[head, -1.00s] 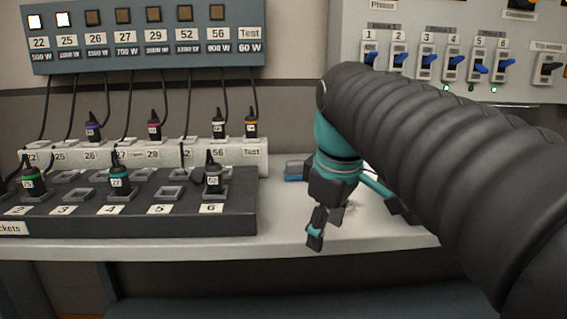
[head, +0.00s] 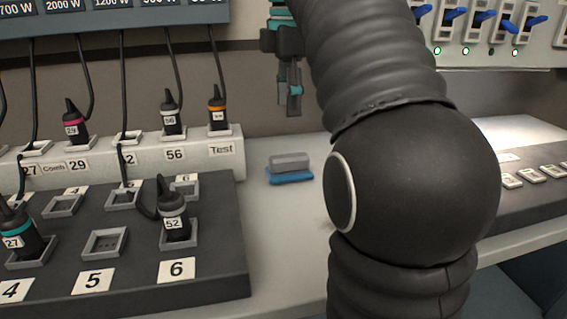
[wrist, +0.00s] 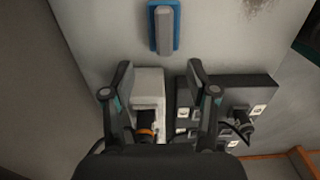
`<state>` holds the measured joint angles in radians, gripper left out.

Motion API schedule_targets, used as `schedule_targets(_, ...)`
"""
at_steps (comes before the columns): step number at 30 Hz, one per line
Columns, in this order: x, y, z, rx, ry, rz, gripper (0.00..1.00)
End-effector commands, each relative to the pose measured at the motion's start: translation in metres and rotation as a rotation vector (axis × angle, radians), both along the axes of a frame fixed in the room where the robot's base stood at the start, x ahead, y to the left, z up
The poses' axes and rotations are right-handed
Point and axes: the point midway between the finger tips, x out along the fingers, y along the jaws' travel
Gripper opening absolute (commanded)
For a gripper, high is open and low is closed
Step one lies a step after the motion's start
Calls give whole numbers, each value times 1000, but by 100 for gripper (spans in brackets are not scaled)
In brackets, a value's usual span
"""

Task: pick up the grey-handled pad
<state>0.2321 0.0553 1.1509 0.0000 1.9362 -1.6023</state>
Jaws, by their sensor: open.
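The pad is a blue block with a grey handle (head: 290,162) on top. It lies on the light grey counter, right of the socket boxes, in the head view. In the wrist view the pad (wrist: 164,27) is at the top, upright in the picture, ahead of my fingers and apart from them. My gripper (head: 293,108) hangs above the counter behind the pad, near the back wall, in the head view. In the wrist view my gripper (wrist: 160,80) has its two fingers spread wide with nothing held between them.
The dark socket box (head: 215,285) and the white test strip (head: 200,158), with plugs and cables, stand left of the pad. A fader panel (head: 480,45) is on the wall at upper right. A dark button panel (head: 530,195) lies at right. The counter around the pad is clear.

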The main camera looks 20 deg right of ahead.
Motion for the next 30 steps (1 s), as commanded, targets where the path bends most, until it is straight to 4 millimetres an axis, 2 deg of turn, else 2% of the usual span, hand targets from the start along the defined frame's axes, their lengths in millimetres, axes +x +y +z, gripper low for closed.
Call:
schedule_targets(9, -1, 0, -51, 0, 1, -2, 58)
schedule_targets(18, -2, 2, -72, 0, -1, 0, 58)
schedule_targets(27, -6, 4, -111, 0, 1, 1, 58)
schedule_targets(30, -6, 4, -118, 0, -1, 1, 58)
